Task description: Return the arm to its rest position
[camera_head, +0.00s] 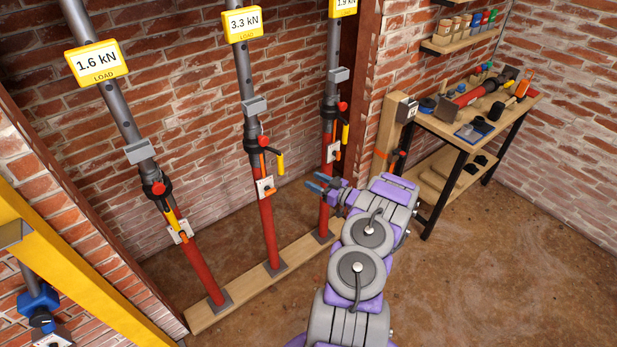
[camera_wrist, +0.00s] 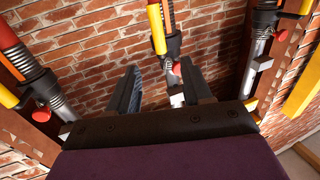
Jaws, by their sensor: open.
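My gripper (camera_head: 325,187) is open and empty in the head view. It points left, in front of the lower red tube of the right prop (camera_head: 325,210); the exact gap to it is hard to tell. My arm is stretched out from the bottom of the picture. In the wrist view, my gripper's two dark fingers (camera_wrist: 160,88) stand apart with nothing between them but the view of the wall and a red and yellow prop part behind. The middle prop (camera_head: 266,220) and the left prop (camera_head: 200,260) stand to the left.
The props stand on a wooden plank (camera_head: 245,285). Load displays read 1.6 kN (camera_head: 97,63) and 3.3 kN (camera_head: 242,23). A workbench (camera_head: 520,108) with tools stands at the right. A yellow beam (camera_head: 75,275) is at the lower left. The floor at the right (camera_head: 500,260) is clear.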

